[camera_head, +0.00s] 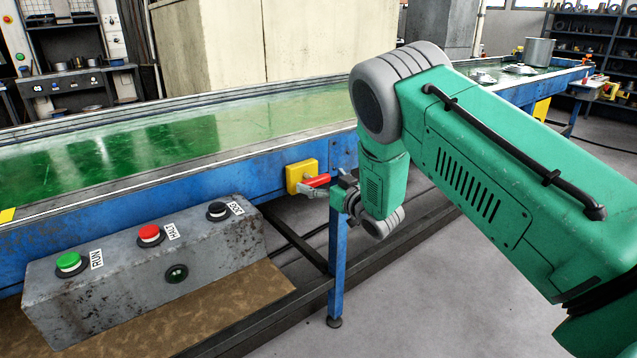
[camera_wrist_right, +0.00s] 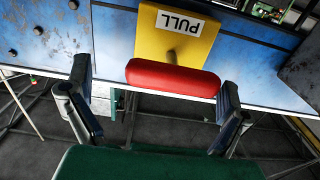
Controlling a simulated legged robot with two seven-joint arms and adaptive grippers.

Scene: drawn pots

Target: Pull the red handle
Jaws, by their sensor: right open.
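The red handle (camera_head: 317,181) sticks out from a yellow plate (camera_head: 294,177) on the side of the blue conveyor frame. In the right wrist view the red handle (camera_wrist_right: 172,78) lies crosswise below the yellow plate (camera_wrist_right: 176,36), which is marked PULL. My right gripper (camera_head: 338,186) is at the handle in the head view. In the right wrist view the right gripper (camera_wrist_right: 155,112) is open, with one finger on each side of the handle's ends and visible gaps between. My left gripper is not in view.
A grey control box (camera_head: 150,265) with green RUN, red HALT and black buttons stands at the lower left. The green conveyor belt (camera_head: 170,145) runs behind it. A blue leg (camera_head: 338,255) stands below my right gripper. A metal pot (camera_head: 539,51) stands at the far right.

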